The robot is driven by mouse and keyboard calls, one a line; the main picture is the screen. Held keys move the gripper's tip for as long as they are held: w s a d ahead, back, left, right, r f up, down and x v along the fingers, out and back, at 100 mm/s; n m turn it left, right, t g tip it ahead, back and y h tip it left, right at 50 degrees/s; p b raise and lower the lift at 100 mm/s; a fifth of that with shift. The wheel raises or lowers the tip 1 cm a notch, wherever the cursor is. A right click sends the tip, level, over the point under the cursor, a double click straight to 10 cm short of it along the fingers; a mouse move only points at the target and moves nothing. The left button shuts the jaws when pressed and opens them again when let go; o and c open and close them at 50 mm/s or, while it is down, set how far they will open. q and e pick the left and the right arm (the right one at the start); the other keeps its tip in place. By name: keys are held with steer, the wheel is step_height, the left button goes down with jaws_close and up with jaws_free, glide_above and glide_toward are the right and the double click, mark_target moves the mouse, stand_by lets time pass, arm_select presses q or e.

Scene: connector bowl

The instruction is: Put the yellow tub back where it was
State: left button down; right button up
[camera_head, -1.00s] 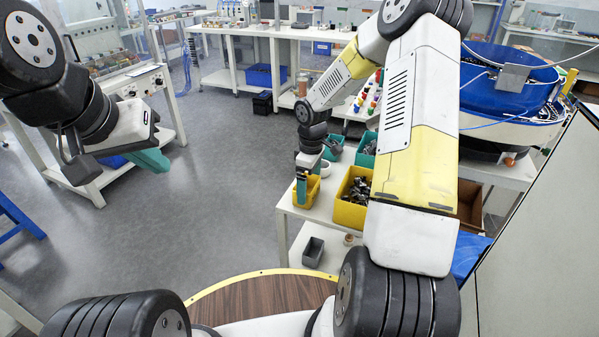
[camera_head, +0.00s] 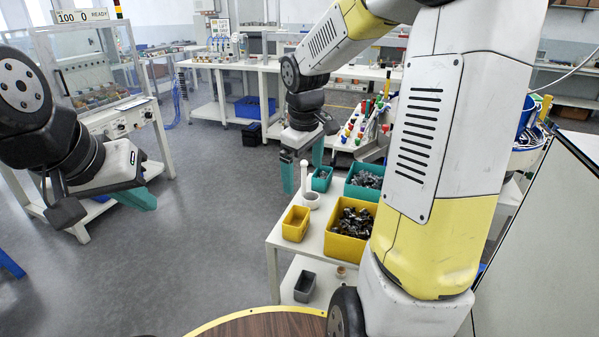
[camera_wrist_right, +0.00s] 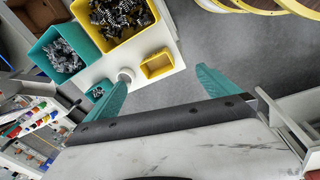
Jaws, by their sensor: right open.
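The small yellow tub (camera_head: 292,233) stands upright at the near left corner of the white table, and it looks empty. My right gripper (camera_head: 303,178) is open and empty, above and behind the tub and apart from it. In the right wrist view the tub (camera_wrist_right: 157,70) lies beyond my two spread teal fingers (camera_wrist_right: 158,88), with nothing between them. My left gripper (camera_head: 143,198) hangs over the floor at the far left; its finger gap does not show clearly.
Right of the tub stands a larger yellow bin (camera_head: 345,248) of metal parts. Behind are a white round holder with a post (camera_head: 311,201), a small teal bin (camera_head: 322,182) and a larger teal bin (camera_head: 360,191). A grey bin (camera_head: 305,286) is on the lower shelf.

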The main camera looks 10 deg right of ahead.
steer(key=s+a+r+m+t+y, duration=0.1)
steer(key=s+r+m+t, duration=0.1)
steer(key=s, duration=0.6)
steer(key=s+a+r+m+t+y, duration=0.1)
steer(key=s+r+m+t, duration=0.1)
steer(key=s+r+m, duration=0.3)
steer(key=s+r, duration=0.2)
steer(key=s, duration=0.2)
steer(key=shift+s+a+m+y, duration=0.15)
steer(key=shift+m+y, duration=0.15)
